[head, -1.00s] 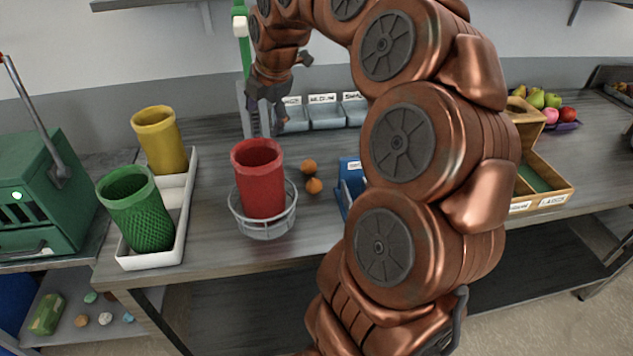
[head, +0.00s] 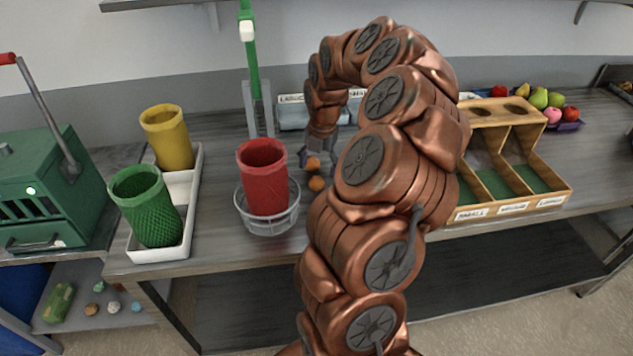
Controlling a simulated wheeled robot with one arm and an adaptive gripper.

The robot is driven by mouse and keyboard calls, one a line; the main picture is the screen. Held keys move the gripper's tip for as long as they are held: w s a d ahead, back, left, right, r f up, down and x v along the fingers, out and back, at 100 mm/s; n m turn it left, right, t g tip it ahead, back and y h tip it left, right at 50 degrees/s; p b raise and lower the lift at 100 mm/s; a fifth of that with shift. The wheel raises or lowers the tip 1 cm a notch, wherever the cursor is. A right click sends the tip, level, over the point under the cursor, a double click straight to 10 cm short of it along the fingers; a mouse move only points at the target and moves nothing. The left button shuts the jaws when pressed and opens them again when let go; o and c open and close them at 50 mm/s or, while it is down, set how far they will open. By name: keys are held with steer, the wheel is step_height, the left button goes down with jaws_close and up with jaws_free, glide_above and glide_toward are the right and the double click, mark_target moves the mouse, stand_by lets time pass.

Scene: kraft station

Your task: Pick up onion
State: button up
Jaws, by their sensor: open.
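Two small orange-brown round things, which look like onions, lie on the table right of the red cup. The farther onion (head: 313,164) is at my gripper's fingers; the nearer onion (head: 317,184) lies just in front of it. My gripper (head: 317,160) is open and points down at the farther onion. I cannot tell whether the fingers touch it. My arm hides part of the table to the right of the onions.
A white tray (head: 160,254) holds a green mesh cup (head: 146,206) and a yellow cup (head: 167,138). A wooden sorting box (head: 556,187) and a fruit tray (head: 572,126) are at the right. Grey bins (head: 297,118) stand behind.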

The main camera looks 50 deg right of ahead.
mark_target(318, 177)
steer(key=shift+s+a+f+p, duration=0.1)
steer(key=shift+f+p, duration=0.4)
steer(key=shift+f, duration=0.15)
steer(key=shift+f+p, duration=0.65)
steer(key=shift+f, duration=1.2)
steer(key=shift+c, duration=0.2)
steer(key=c, duration=1.1)
steer(key=shift+r, duration=0.15)
